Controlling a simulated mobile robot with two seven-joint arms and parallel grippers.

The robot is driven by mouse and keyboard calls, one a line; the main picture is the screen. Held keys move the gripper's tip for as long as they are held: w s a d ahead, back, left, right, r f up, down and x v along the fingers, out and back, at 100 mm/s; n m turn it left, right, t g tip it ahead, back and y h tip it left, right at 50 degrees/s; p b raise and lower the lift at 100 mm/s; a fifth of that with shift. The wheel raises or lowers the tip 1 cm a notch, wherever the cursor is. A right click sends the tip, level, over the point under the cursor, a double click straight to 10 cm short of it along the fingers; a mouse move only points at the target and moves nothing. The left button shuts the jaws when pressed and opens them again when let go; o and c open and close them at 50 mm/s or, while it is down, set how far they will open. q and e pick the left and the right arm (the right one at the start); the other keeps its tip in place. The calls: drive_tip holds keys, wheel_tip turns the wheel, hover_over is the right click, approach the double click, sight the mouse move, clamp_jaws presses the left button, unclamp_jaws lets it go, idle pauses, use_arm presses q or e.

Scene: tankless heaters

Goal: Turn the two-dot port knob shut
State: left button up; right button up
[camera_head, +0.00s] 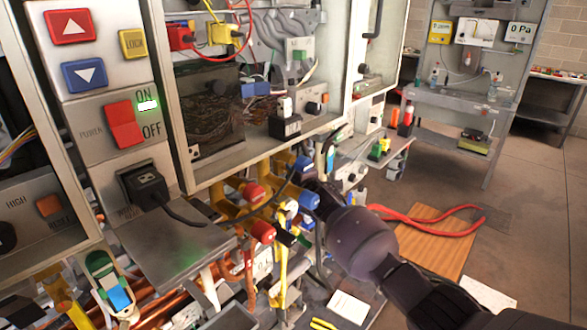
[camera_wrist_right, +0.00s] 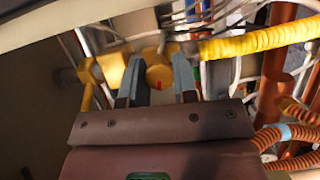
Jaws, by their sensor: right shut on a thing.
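Red knobs (camera_head: 263,232) and blue knobs (camera_head: 308,200) sit on yellow pipe fittings under the open heater cabinet. No dot marks are readable, so I cannot tell from them which is the two-dot port knob. My right gripper (camera_head: 312,182) is among these fittings, close by the blue knobs, with its fingertips largely hidden. In the right wrist view its two grey-blue fingers (camera_wrist_right: 157,68) stand on either side of a round yellow valve part (camera_wrist_right: 160,76) with a small red mark. The gripper is shut on a knob there. My left gripper is not in view.
A black cable runs from the plug (camera_head: 148,190) across the metal shelf (camera_head: 175,245) toward the fittings. A yellow corrugated hose (camera_wrist_right: 260,42) passes right of the fingers. A red hose (camera_head: 425,221) lies over a wooden board (camera_head: 433,245) on the floor. Floor at right is clear.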

idle(0.3)
drive_tip(key=o, duration=0.9)
drive_tip(key=shift+o, duration=0.2)
drive_tip(key=p+v, duration=0.1)
drive_tip(key=v, duration=0.9)
drive_tip(key=shift+s, duration=0.4)
drive_tip(key=shift+d, duration=0.15)
